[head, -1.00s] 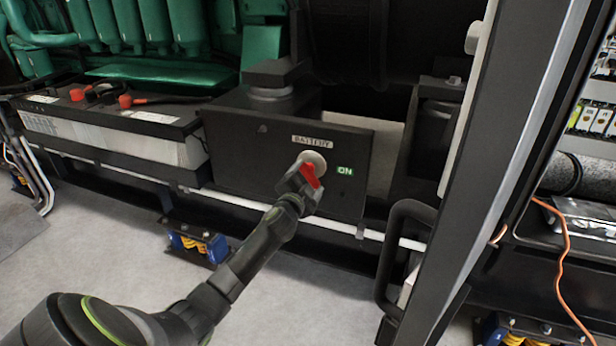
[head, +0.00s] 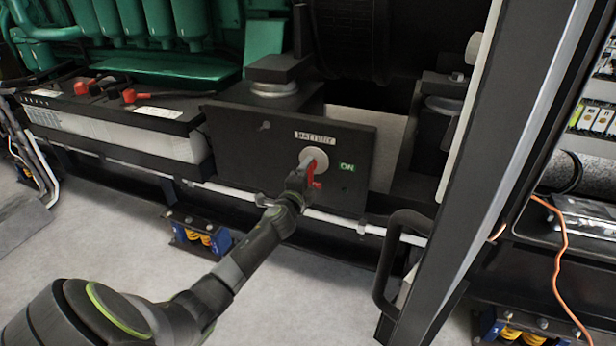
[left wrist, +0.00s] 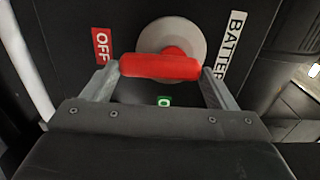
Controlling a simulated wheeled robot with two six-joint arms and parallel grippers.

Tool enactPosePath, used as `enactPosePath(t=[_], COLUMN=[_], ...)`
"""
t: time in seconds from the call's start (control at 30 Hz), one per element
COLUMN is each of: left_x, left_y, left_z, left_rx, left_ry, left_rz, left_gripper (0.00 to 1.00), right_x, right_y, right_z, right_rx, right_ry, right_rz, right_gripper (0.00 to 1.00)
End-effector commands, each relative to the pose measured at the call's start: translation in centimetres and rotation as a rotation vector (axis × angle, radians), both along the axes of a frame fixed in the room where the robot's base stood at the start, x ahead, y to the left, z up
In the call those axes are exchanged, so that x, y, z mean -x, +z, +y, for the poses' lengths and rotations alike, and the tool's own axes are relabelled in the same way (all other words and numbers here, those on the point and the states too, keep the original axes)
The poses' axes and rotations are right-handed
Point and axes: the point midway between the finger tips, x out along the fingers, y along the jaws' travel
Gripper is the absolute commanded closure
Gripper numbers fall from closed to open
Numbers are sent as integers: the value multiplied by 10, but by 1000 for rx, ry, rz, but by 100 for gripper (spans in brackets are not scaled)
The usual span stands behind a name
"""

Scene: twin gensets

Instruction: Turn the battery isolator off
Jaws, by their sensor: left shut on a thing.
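The battery isolator is a round pale dial (head: 314,156) with a red handle (head: 311,172) on a black box under a BATTERY label (head: 315,136). A green ON label (head: 347,167) is to its right and a red OFF label (head: 317,185) is below it. The handle now stands nearly upright, in line with OFF. My left gripper (head: 303,177) is at the handle and partly hides it. In the left wrist view the red handle (left wrist: 160,66) lies between both fingers, which close on its ends; the OFF label (left wrist: 102,46) is beside it. My right gripper is not in view.
A battery (head: 110,125) with red terminals stands to the left. A black door frame with a handle (head: 395,260) rises on the right. A white pipe (head: 340,220) runs below the box. The grey floor (head: 110,255) is clear in front.

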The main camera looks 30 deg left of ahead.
Motion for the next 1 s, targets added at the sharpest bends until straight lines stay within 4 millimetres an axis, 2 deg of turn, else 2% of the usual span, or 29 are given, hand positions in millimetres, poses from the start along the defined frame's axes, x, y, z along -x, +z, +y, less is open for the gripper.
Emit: enactPosePath(t=[0.47,0.5,0.63,1.0], left_x=[0,0,0,7], left_y=[-1,-1,-1,-1], left_z=[0,0,0,-1], left_rx=[-20,-20,-19,-16], left_ry=[-1,0,0,-1], left_rz=[6,6,6,5], left_gripper=[43,19,2,0], right_x=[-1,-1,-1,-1], right_y=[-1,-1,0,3], right_z=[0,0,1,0], right_rx=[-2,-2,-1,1], right_ry=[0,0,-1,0], right_rz=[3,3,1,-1], right_gripper=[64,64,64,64])
